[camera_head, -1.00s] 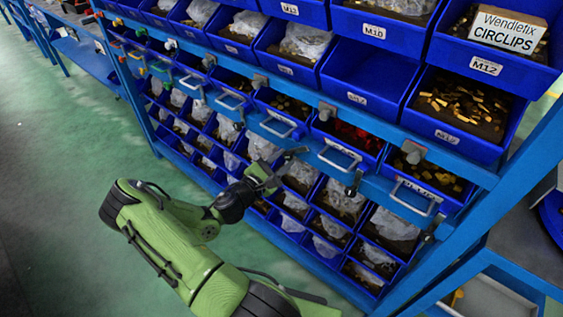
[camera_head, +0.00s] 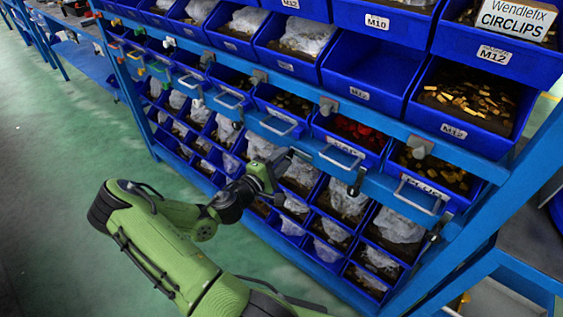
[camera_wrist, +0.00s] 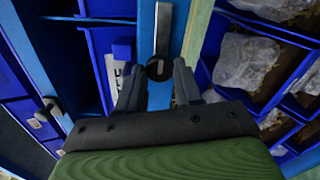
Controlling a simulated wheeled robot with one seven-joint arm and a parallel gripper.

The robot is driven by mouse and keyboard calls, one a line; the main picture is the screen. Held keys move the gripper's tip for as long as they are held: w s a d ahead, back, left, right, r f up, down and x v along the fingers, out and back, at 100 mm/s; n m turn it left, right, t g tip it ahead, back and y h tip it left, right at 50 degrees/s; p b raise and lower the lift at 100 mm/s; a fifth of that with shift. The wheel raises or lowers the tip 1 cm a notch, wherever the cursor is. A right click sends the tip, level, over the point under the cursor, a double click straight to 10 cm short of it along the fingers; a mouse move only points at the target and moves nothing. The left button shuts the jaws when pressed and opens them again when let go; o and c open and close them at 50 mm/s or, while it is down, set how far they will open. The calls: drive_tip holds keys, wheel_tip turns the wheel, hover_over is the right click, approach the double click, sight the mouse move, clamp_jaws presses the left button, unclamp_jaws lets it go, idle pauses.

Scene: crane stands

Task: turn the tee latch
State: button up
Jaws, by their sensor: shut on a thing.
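The tee latch (camera_wrist: 162,32) is a grey metal bar with a dark round hub on a blue rail. In the wrist view it lies lengthwise along the rail. My gripper (camera_wrist: 158,74) has its two dark fingers on either side of the hub, shut on the latch. In the head view my gripper (camera_head: 278,163) reaches the rail below the middle bins. There the fingers cover much of the latch, and only a small grey end shows beside them.
A blue rack of bins (camera_head: 300,125) fills the right side. Pull handles (camera_head: 343,156) and other latches (camera_head: 356,181) stick out near my gripper. Clear bags (camera_head: 349,204) sit in the lower bins. The green floor (camera_head: 70,230) at the left is free.

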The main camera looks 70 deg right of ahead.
idle(0.5)
drive_tip(key=o, duration=1)
drive_tip(key=shift+o, duration=0.2)
drive_tip(key=p+v, duration=0.2)
drive_tip(key=v, duration=1.4)
